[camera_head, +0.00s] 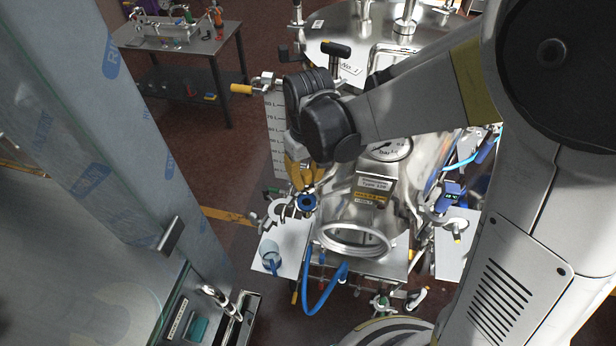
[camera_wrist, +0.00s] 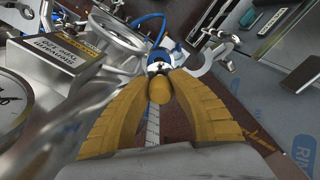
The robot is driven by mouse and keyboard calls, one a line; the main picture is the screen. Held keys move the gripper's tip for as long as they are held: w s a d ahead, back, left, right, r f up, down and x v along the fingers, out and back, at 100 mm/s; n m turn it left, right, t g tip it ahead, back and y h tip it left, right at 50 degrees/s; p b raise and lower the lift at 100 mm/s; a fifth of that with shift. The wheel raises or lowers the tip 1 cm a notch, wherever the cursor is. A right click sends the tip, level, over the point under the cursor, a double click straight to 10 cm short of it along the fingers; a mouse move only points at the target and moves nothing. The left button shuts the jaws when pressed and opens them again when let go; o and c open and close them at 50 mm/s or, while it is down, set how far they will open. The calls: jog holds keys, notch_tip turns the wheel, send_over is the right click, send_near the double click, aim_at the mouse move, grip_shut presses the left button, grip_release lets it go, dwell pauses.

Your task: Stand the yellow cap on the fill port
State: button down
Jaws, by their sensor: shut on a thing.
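My gripper (camera_head: 303,180) has yellow ribbed fingers and points down beside the left side of the steel vessel (camera_head: 345,205). In the wrist view my gripper (camera_wrist: 158,84) is shut on a small rounded yellow piece, seemingly the yellow cap (camera_wrist: 158,92). In the head view the fingers hide the cap. A blue-ringed round fitting, possibly the fill port (camera_head: 306,203), shows just below the fingertips. It also shows just beyond the fingertips in the wrist view (camera_wrist: 158,61). I cannot tell whether the cap touches it.
A steel clamp (camera_wrist: 206,58) sits close beside the blue fitting. A wide round flange (camera_head: 355,240) and a label box (camera_head: 374,188) are to the right. A blue hose (camera_head: 318,305) loops below. A beaker (camera_head: 269,248) stands on the left plate. A film-wrapped panel (camera_head: 110,130) fills the left.

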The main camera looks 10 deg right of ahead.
aim_at(307, 186)
jog(key=shift+w, duration=0.25)
jog(key=shift+s+r, duration=0.1)
jog(key=shift+s, duration=0.25)
jog(key=shift+w, duration=0.1)
jog(key=shift+f+b, duration=2.3)
jog(key=shift+f, duration=0.05)
jog(key=shift+b, duration=0.3)
jog(key=shift+f+b, duration=0.6)
jog(key=shift+f, duration=0.05)
jog(key=shift+f, duration=0.1)
jog(key=shift+f+b, duration=0.35)
jog(key=shift+b, duration=0.15)
